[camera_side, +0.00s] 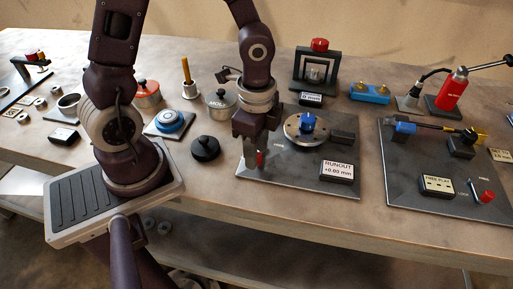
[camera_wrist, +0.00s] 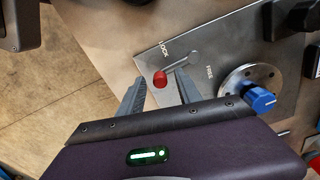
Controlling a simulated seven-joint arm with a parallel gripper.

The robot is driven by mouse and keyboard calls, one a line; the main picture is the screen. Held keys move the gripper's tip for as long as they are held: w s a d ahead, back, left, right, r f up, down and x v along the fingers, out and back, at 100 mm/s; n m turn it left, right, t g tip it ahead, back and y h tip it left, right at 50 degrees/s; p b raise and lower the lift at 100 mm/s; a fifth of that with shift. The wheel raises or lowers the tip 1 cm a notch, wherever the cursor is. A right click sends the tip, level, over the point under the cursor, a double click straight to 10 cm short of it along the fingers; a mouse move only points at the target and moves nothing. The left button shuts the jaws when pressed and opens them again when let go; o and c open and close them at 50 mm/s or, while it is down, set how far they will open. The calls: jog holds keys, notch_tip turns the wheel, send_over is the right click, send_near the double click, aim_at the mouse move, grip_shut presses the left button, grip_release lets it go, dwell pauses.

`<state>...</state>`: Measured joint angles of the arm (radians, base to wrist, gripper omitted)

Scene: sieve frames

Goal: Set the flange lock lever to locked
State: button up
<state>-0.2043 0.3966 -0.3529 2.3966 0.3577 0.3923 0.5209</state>
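The flange lock lever is a short grey bar with a red knob (camera_wrist: 159,78), on a dark metal plate (camera_wrist: 225,45). The plate is marked LOCK on one side of the bar and FREE on the other. In the wrist view the bar runs from its pivot at upper right to the knob at lower left, pointing between the two labels. My gripper (camera_wrist: 158,88) is open, with one finger on each side of the knob; contact cannot be told. In the side view my gripper (camera_side: 252,163) is low over the plate's left part, partly hiding the red knob (camera_side: 261,158).
A round flange (camera_side: 292,128) with a blue piece (camera_side: 308,121) sits right of my gripper. A RUNOUT display (camera_side: 338,171) reads +0.00 mm. A black knob (camera_side: 205,148) stands left of the plate. Another plate (camera_side: 405,175) lies at right.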

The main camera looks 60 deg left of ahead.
notch_tip(320, 180, up, 7)
jog(key=shift+r, duration=0.1)
dwell(0.3)
jog(key=s+a+r+n+t, duration=0.1)
jog(key=s+r+n+t, duration=0.4)
jog(key=s+r+n, duration=0.4)
notch_tip(320, 180, up, 3)
jog(key=shift+s+a+f+n+t, duration=0.1)
jog(key=shift+s+a+n+t, duration=0.2)
jog(key=shift+n, duration=0.8)
jog(key=shift+o, duration=0.2)
jog(key=shift+w, duration=0.1)
